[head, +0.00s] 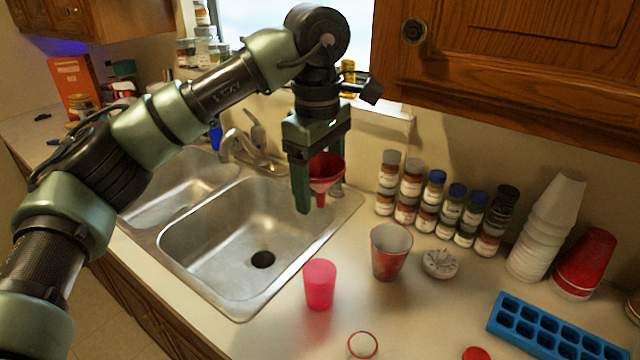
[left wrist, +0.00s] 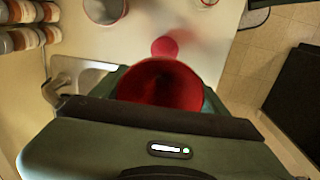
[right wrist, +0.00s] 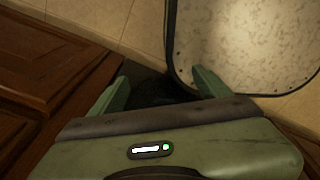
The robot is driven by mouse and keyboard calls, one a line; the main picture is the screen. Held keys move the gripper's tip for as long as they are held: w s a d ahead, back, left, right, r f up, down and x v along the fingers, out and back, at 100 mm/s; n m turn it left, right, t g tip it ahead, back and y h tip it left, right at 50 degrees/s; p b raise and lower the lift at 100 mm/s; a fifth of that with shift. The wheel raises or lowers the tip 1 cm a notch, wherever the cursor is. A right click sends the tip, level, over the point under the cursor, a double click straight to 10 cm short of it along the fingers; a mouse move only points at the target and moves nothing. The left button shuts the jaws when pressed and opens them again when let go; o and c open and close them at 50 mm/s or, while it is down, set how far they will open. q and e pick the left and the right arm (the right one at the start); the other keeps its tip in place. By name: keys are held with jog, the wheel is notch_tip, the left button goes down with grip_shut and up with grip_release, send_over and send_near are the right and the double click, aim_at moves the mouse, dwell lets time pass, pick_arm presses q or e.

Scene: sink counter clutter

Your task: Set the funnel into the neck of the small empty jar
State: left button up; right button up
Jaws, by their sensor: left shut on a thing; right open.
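The red funnel (head: 325,170) is held upright, spout down, in my left gripper (head: 316,186), above the back right corner of the sink. In the left wrist view the funnel's wide mouth (left wrist: 160,85) faces the camera. A small round jar with a red rim (head: 362,346) stands at the front edge of the head view, partly cut off; it looks empty. The funnel is well apart from it, farther back and higher. My right gripper (right wrist: 162,90) is open and empty, low beside the cabinet, and is not in the head view.
A pink cup (head: 320,285) and a speckled red cup (head: 391,252) stand between sink and jar. Behind are a white ribbed dish (head: 440,263), stacked spice jars (head: 452,210) and cup stacks. A blue ice tray (head: 555,328) and red cap (head: 476,353) lie at right.

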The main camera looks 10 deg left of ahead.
aim_at(320, 163)
pick_arm(q)
jog(key=shift+r+p, duration=1.7)
jog(key=shift+r, duration=0.65)
